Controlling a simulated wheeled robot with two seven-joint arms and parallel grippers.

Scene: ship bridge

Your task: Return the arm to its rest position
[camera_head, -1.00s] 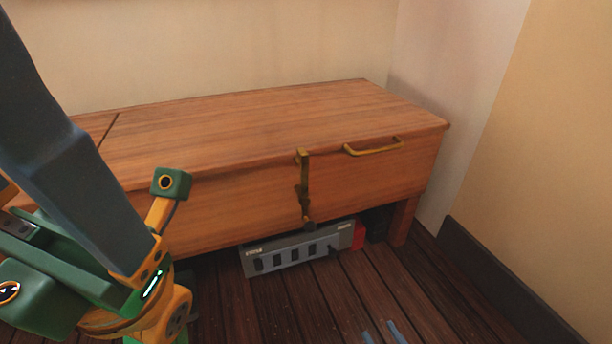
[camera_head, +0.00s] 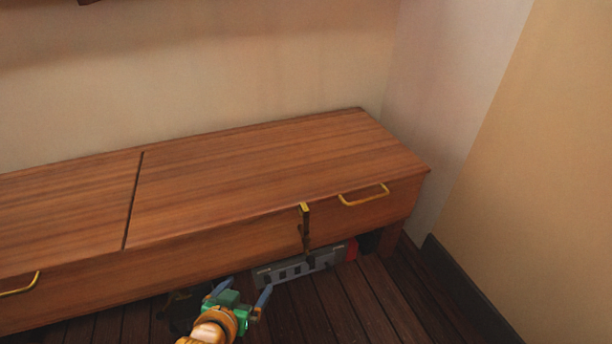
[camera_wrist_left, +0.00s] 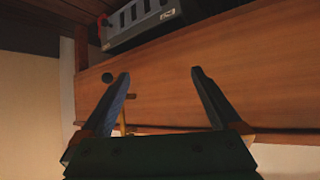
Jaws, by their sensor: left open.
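My left gripper (camera_head: 243,290) is low in the head view, in front of the wooden bench (camera_head: 270,165). Its two blue-grey fingers are spread apart with nothing between them. In the left wrist view, the open fingers (camera_wrist_left: 160,73) show against the bench's wooden front (camera_wrist_left: 230,75), and the picture looks upside down. The gap between fingers and bench is hard to judge. Most of my left arm is out of the head view. My right gripper is not in view.
A grey box with dark slots (camera_head: 297,268) lies on the floor under the bench. A brass latch (camera_head: 305,228) and brass handles (camera_head: 364,196) stick out from the bench front. Walls stand behind and to the right. Plank floor (camera_head: 345,305) is open in front.

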